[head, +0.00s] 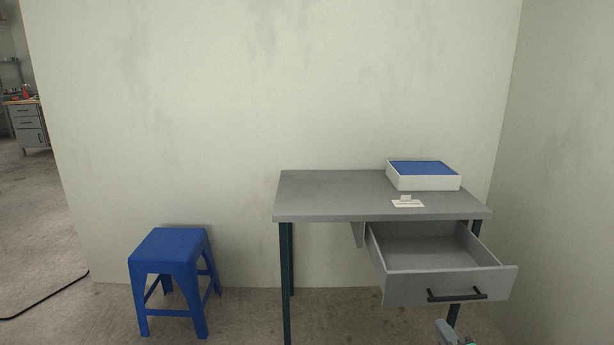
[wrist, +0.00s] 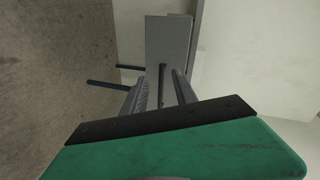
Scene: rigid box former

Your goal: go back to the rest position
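My gripper shows in the wrist view (wrist: 161,78) with its two grey fingers apart and nothing held between them. Only a small part of my arm's end shows at the bottom edge of the head view, just below the drawer. The grey drawer (head: 434,284) is pulled out and looks empty. Its black bar handle (head: 457,295) is on the front panel. In the wrist view the drawer front (wrist: 169,40) lies ahead of the fingers, and the dark handle shows between them; I cannot tell how far off it is.
The grey table (head: 330,194) stands against the wall. A white box with a blue top (head: 423,173) and a small white card (head: 408,203) are on it. A blue stool (head: 172,275) stands to the left. The floor between stool and table is clear.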

